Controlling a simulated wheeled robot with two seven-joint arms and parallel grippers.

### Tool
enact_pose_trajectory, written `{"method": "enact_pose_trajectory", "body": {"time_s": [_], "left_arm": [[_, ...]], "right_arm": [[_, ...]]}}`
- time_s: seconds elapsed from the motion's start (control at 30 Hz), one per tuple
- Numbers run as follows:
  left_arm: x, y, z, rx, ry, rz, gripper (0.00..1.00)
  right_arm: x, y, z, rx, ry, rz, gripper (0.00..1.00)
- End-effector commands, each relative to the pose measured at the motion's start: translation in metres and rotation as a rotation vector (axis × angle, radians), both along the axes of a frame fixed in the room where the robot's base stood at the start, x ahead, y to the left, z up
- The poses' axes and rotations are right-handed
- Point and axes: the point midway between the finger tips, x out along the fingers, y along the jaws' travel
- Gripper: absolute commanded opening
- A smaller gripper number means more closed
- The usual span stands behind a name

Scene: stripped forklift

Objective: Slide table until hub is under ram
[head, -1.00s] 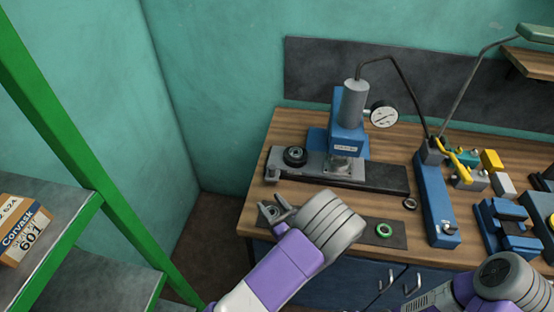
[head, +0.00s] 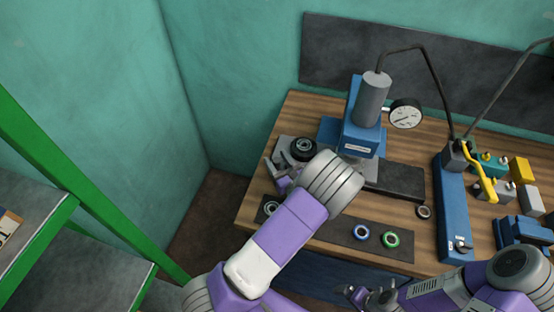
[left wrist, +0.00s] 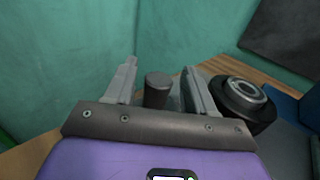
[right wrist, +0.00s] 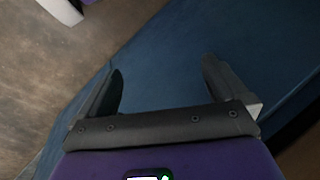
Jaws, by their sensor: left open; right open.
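The black round hub (head: 303,149) sits on the grey sliding table (head: 287,146), left of the blue press (head: 361,139). The grey ram cylinder (head: 373,98) stands on the press, to the right of the hub, so the hub is not below it. My left gripper (head: 274,172) is open at the table's left end. In the left wrist view a dark upright knob (left wrist: 157,90) shows between its open fingers, and the hub (left wrist: 240,100) is just right of them. My right gripper (head: 358,293) is open and empty, low before the bench; the right wrist view shows its spread fingers (right wrist: 160,90).
A dial gauge (head: 405,113) is on the press. A blue lever tool (head: 455,210) stands right. A green-framed shelf (head: 80,185) is at left.

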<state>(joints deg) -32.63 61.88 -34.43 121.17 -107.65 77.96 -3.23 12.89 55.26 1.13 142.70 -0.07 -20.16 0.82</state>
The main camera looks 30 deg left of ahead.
Motion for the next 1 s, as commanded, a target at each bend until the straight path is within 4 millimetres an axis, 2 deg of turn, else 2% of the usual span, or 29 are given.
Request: {"method": "enact_pose_trajectory", "body": {"time_s": [0.33, 0.67, 0.7, 1.0], "left_arm": [[0.0022, 0.0044, 0.0001, 0.001, 0.001, 0.001, 0.53], [0.0022, 0.0041, 0.0001, 0.001, 0.001, 0.0, 0.02], [0.0021, 0.004, 0.0001, 0.001, 0.001, 0.0, 0.0], [0.0035, -0.0012, 0.0001, 0.001, 0.001, -0.002, 0.0]], "right_arm": [[-0.0001, 0.0, 0.0, 0.0, 0.0, 0.0, 1.0], [-0.0001, 0.0, 0.0, 0.0, 0.0, 0.0, 1.0], [-0.0001, 0.0, 0.0, 0.0, 0.0, 0.0, 1.0], [-0.0001, 0.0, 0.0002, 0.0, 0.0, 0.0, 1.0]]}}
